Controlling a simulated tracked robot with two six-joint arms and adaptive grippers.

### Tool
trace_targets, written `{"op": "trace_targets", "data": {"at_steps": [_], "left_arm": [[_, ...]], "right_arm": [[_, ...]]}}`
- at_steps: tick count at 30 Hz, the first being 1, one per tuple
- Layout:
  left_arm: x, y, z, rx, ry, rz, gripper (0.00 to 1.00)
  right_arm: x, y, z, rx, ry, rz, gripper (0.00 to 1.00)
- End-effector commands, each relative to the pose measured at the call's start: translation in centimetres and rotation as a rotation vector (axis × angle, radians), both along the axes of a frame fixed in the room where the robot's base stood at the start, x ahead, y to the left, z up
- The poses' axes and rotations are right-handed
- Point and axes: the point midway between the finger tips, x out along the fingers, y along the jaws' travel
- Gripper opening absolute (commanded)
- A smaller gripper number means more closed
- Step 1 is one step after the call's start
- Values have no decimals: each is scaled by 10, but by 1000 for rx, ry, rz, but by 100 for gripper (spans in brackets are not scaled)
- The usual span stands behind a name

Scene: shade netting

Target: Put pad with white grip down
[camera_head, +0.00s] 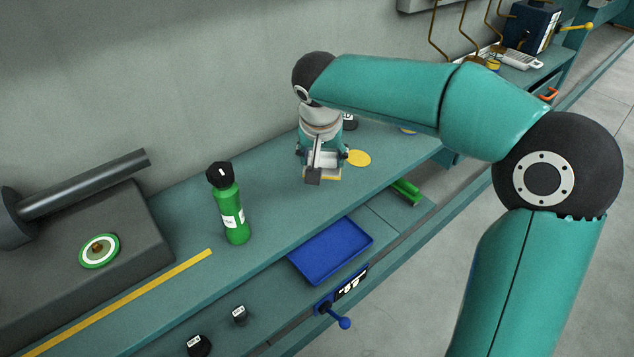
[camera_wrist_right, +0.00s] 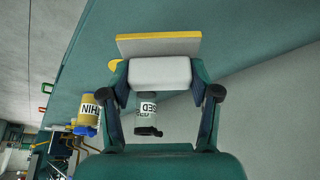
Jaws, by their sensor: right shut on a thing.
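My right gripper (camera_head: 321,168) points down at the teal bench (camera_head: 283,200), shut on the pad's white grip. In the right wrist view the white grip (camera_wrist_right: 160,72) is a pale block held between the two fingers. The pad (camera_wrist_right: 158,45) is a flat grey plate with a yellowish edge, fixed beyond the grip. In the head view only a thin yellowish edge of the pad shows under the fingers, close to the bench top. I cannot tell whether it touches. My left gripper is in neither view.
A yellow disc (camera_head: 358,158) lies just right of the gripper. A green bottle (camera_head: 231,207) stands to its left, and a blue tray (camera_head: 331,250) sits lower in front. A grey block (camera_head: 75,265) carries a green-rimmed disc (camera_head: 99,251). The bench between bottle and gripper is clear.

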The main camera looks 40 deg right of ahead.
Motion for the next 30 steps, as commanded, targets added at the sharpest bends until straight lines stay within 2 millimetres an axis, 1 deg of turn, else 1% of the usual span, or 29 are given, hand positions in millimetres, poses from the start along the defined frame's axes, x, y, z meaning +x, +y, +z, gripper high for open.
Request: {"op": "trace_targets", "data": {"at_steps": [1,3,8,15,18,25,28,29,30], "left_arm": [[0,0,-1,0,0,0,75],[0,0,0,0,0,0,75],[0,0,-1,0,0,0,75],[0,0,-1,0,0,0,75],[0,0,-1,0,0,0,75],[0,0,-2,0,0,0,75],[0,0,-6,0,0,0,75],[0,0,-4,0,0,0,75],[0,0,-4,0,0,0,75]], "right_arm": [[-1,0,-9,0,2,1,27],[0,0,-15,1,1,0,27],[0,0,-25,0,0,0,27],[0,0,-57,-1,2,1,27],[0,0,-62,0,0,1,27],[0,0,-63,1,-1,2,27],[0,1,-66,1,-1,2,27],[0,1,-65,1,-1,2,65],[0,1,-64,1,-1,2,72]]}}
